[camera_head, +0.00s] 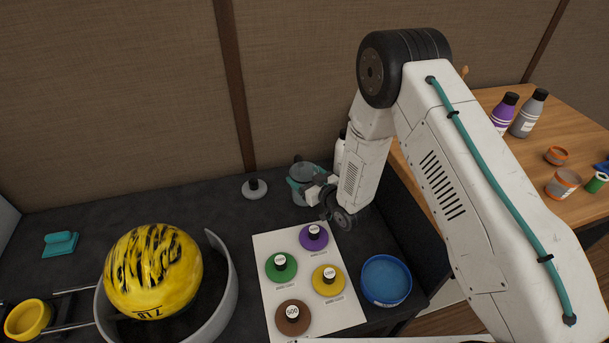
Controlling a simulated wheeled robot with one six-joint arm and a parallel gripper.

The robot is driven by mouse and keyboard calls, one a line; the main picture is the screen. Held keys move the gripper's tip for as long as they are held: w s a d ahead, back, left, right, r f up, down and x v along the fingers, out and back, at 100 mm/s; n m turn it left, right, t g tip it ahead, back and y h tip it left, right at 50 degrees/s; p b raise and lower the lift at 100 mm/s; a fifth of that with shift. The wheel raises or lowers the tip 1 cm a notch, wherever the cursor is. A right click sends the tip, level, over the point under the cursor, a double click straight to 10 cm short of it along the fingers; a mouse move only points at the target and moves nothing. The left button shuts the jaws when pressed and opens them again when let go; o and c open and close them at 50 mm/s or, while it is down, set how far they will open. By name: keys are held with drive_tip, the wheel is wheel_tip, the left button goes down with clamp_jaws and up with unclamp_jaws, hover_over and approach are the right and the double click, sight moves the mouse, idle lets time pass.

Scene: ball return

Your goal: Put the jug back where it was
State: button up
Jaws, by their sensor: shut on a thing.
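The jug (304,172), greyish with teal parts, is on or just above the dark counter near the back wall. I cannot tell whether its base touches the counter. My gripper (316,188) is at the jug's right side and is shut on it. My wrist and forearm hide part of the jug's right side, and the fingertips are small and hard to make out.
A grey disc with a black knob (254,188) stands left of the jug, and a white bottle (340,152) behind my arm. In front lie a white sheet (262,247) with several coloured knobbed discs and a blue bowl (386,279). A yellow ball (153,270) sits left.

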drive_tip(key=shift+f, duration=0.2)
drive_tip(key=o, duration=1.1)
